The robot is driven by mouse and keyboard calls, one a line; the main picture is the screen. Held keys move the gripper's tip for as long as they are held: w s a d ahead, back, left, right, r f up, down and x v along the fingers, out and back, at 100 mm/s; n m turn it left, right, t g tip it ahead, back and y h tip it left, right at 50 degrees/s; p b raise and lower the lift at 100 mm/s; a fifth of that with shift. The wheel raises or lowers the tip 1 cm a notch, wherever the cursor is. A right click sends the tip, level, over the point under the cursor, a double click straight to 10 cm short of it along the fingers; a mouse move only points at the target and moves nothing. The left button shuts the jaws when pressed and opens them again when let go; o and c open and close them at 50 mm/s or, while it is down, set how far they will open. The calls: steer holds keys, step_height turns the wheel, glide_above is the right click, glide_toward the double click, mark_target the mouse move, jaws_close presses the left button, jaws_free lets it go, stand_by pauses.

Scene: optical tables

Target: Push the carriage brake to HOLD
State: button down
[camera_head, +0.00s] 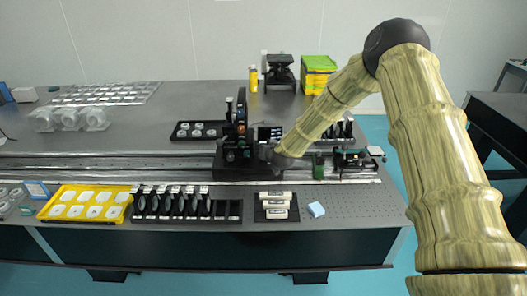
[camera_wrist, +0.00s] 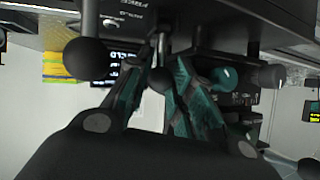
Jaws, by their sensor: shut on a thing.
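The dark carriage (camera_head: 232,158) stands on the long rail, with upright optics on it, in the head view. My gripper (camera_head: 268,153) is at the carriage's right side, largely hidden by my own wrist. In the wrist view my gripper (camera_wrist: 158,76) has its two fingers closed in around a thin metal lever with a small dark ball knob (camera_wrist: 160,82), which looks like the carriage brake. The fingers cover part of the knob. White lettering (camera_wrist: 125,20) shows on a dark panel nearby, but I cannot read a HOLD mark.
A larger dark ball (camera_wrist: 86,59) is close left of my fingers in the wrist view. Teal and black cylindrical parts (camera_wrist: 228,76) are close on the right. The rail (camera_head: 110,166) runs along the table. A yellow tray (camera_head: 60,216) and a black lens rack (camera_head: 187,216) are in front.

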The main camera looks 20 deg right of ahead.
steer(key=g, duration=0.1)
steer(key=w+g+p, duration=0.1)
steer(key=shift+w+d+r+m+g, duration=0.2)
steer(key=shift+w+m+g, duration=0.1)
steer(key=shift+g, duration=0.1)
steer(key=shift+w+d+f+g+y+p, duration=0.1)
steer(key=shift+w+f+g+y+p, duration=0.15)
steer(key=shift+g, duration=0.4)
steer(key=shift+w+d+g+y+p, duration=0.15)
steer(key=shift+w+g+y, duration=0.15)
steer(key=shift+g, duration=0.35)
steer(key=shift+w+f, duration=0.1)
steer(key=shift+w, duration=0.05)
steer(key=shift+f+g, duration=0.1)
steer(key=shift+g, duration=0.3)
steer(key=c, duration=1.2)
jaws_free()
steer(key=shift+w, duration=0.1)
steer(key=shift+c, duration=0.2)
